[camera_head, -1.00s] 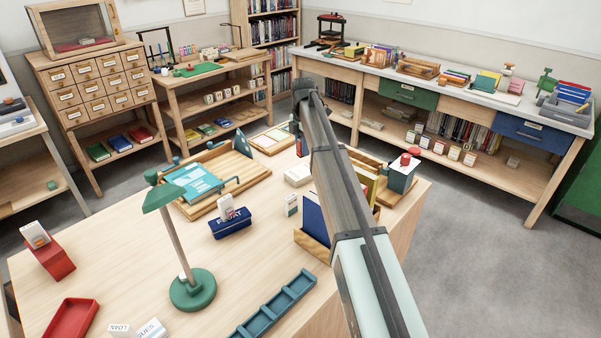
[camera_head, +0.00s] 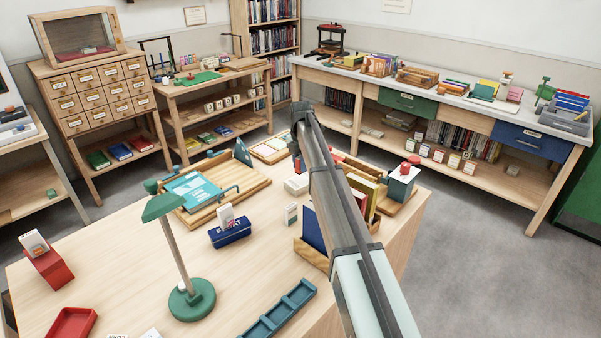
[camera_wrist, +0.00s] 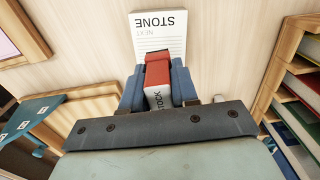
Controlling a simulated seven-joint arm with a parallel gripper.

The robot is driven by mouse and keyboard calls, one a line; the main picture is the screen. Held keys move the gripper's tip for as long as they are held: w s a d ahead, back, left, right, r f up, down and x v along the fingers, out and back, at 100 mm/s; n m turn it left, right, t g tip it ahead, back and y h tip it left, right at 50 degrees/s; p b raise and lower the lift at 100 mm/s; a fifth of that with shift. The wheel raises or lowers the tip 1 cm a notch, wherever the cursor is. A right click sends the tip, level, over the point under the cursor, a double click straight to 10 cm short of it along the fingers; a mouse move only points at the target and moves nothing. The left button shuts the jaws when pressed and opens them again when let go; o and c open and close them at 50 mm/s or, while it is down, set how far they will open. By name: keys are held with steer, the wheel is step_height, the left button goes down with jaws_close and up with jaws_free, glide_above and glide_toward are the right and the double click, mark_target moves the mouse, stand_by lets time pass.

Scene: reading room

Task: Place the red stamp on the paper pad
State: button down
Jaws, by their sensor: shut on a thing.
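My gripper (camera_wrist: 158,78) has blue fingers shut on the red stamp (camera_wrist: 158,68), which has a red upper part and a white side with dark lettering. The white paper pad (camera_wrist: 160,28), printed "STONE", lies on the table just beyond the fingertips in the wrist view. The stamp overlaps the pad's near edge in that view; I cannot tell the height between them. In the head view the pad (camera_head: 296,185) shows as a pale block left of my arm.
A wooden tray (camera_head: 250,180) with a teal book lies left of the pad. A wooden rack (camera_head: 313,252) with upright books stands to the right. A navy box (camera_head: 230,233), a green lamp (camera_head: 192,300) and a teal tray (camera_head: 280,312) are nearer on the table.

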steer(key=shift+f, duration=1.8)
steer(key=shift+f, duration=0.1)
steer(key=c, duration=0.9)
jaws_free()
steer(key=shift+o, duration=0.2)
step_height(320, 180, up, 12)
steer(key=shift+r, duration=0.1)
